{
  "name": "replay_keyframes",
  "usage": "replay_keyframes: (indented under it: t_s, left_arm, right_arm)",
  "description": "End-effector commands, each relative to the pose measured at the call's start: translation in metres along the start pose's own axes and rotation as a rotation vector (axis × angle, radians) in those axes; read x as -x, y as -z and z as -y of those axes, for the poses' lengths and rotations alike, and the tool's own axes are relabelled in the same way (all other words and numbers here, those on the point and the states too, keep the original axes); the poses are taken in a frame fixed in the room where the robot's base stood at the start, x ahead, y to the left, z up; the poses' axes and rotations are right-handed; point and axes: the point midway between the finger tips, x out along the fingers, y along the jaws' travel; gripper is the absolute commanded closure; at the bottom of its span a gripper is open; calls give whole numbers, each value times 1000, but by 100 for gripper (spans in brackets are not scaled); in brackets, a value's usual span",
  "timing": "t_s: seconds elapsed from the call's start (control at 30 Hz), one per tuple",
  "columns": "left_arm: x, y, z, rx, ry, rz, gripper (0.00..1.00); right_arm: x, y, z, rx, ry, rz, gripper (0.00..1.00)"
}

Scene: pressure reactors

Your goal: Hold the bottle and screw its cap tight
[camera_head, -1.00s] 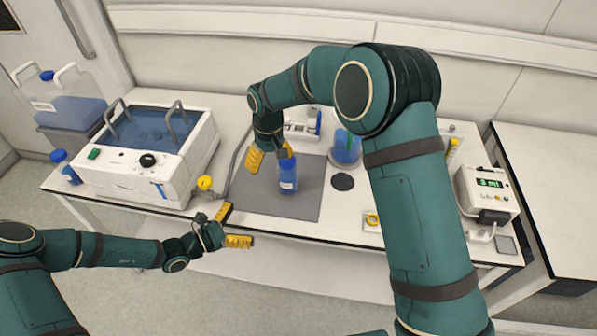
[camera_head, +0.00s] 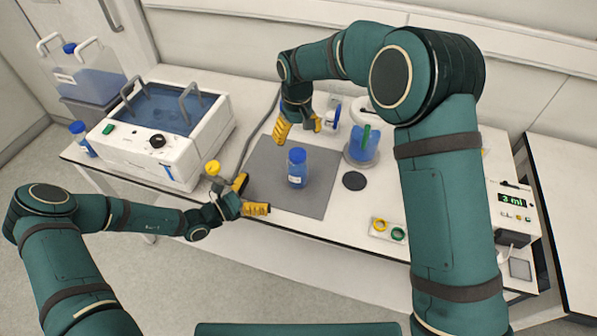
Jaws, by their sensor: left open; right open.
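The bottle (camera_head: 297,172) stands upright on the grey mat (camera_head: 322,193) in the middle of the bench. It holds blue liquid and has a blue cap (camera_head: 297,154) on top; how tight the cap sits cannot be told. My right gripper (camera_head: 297,131) is open and empty, behind and above the bottle, its yellow fingers apart from the cap. My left gripper (camera_head: 254,194) is open and empty at the front left edge of the mat, to the left of the bottle and apart from it.
A water bath (camera_head: 160,135) and another blue-capped bottle (camera_head: 82,139) are at the left. A black disc (camera_head: 354,181) and a blue-filled vessel (camera_head: 362,148) are right of the bottle. A small tray with rings (camera_head: 388,230) lies at the front. My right arm hides the bench's right part.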

Motion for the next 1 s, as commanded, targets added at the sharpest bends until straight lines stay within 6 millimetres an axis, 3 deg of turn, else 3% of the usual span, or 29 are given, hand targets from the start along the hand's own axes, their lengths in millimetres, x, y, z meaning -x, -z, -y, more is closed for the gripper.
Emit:
replay_keyframes:
  t_s: [0.27,0.8,1.0]
  left_arm:
    - [-13,0,1,0,3,1,0]
    - [-105,0,1,-2,3,0,0]
    - [-129,0,1,-1,3,0,0]
  right_arm:
    - [0,0,0,0,0,0,21]
    - [0,0,0,0,0,0,21]
    - [0,0,0,0,0,0,21]
